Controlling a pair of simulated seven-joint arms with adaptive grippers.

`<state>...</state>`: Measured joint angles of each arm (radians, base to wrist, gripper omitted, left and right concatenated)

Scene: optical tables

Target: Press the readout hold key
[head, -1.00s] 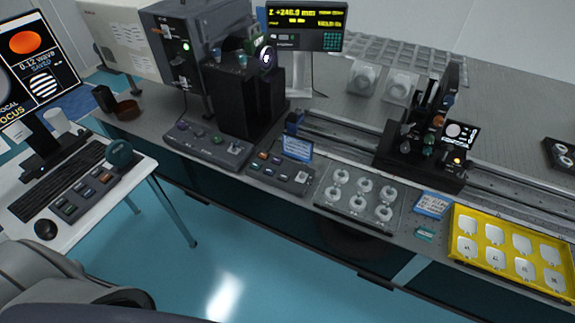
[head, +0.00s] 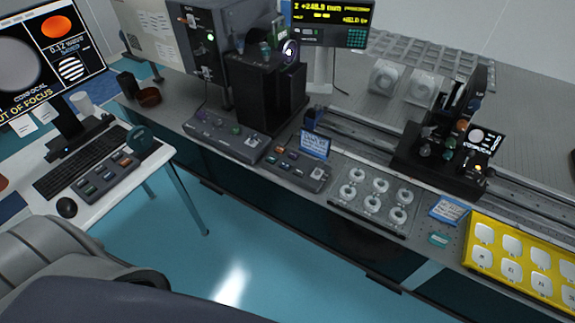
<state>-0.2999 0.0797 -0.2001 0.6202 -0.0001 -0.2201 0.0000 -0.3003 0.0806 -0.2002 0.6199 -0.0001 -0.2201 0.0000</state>
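The digital readout (head: 331,22) is a dark box with yellow characters on a post at the top of the head view. It shows a Z value of about +246.9 mm; its smaller text is too blurred to read surely. A green keypad (head: 357,38) is at its lower right, and single key labels are not legible. Two control boxes sit at the table's front edge: one with several knobs (head: 226,137) and one with coloured keys (head: 296,168), with a blue label card (head: 315,144) behind it. Neither of my grippers is in view.
A black optical mount (head: 262,90) stands before the readout. A rail (head: 370,137) runs right to another mount (head: 445,155). A ring tray (head: 372,198) and yellow tray (head: 525,262) line the front edge. A desk with monitor (head: 50,50) and a grey chair (head: 70,260) are at left.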

